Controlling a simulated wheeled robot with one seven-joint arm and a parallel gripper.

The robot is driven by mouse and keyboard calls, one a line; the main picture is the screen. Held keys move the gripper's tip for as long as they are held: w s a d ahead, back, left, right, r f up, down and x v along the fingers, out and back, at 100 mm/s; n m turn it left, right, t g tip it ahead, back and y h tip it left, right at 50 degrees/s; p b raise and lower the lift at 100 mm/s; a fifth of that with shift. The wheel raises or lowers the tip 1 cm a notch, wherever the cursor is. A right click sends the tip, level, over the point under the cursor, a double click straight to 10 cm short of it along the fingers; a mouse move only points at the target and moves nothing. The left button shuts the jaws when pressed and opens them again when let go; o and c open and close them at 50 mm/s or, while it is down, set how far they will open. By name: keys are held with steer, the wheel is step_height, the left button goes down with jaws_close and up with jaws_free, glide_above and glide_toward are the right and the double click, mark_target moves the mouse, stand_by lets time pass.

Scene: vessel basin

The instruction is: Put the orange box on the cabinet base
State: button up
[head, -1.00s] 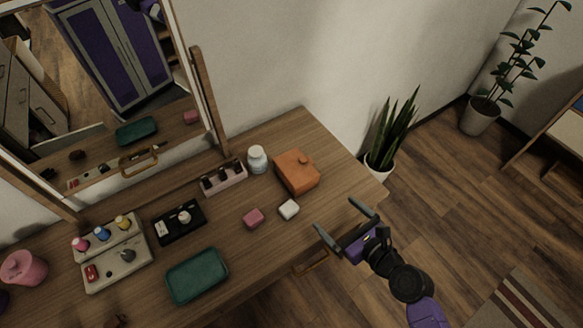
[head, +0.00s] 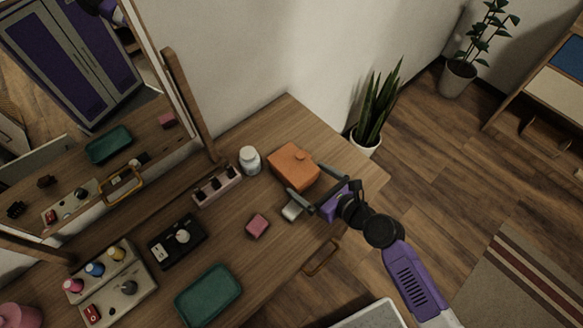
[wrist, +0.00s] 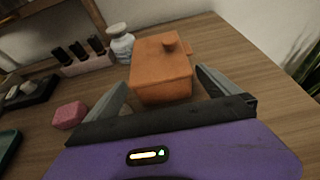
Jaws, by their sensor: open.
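The orange box (head: 293,166) sits on the wooden dresser top near its far right end. It has a lid with a small knob and also shows in the wrist view (wrist: 161,72). My gripper (head: 307,187) is open and empty, right at the near side of the box. In the wrist view the box lies ahead, between and just beyond my two fingertips (wrist: 160,82). I cannot tell whether a finger touches it. No cabinet base can be made out for certain; a wooden unit with blue and cream panels (head: 557,88) stands at the far right.
A white jar (head: 250,160) and a pink holder with dark bottles (head: 217,186) stand left of the box. A pink block (head: 257,225) and a white block (head: 292,211) lie close to my gripper. A green tray (head: 208,294) is nearer. A potted plant (head: 372,112) stands beyond the dresser.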

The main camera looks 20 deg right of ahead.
mark_target(298, 172)
steer(key=x, duration=0.6)
steer(key=shift+d, duration=0.1)
steer(key=c, duration=1.3)
steer(key=shift+r, duration=0.1)
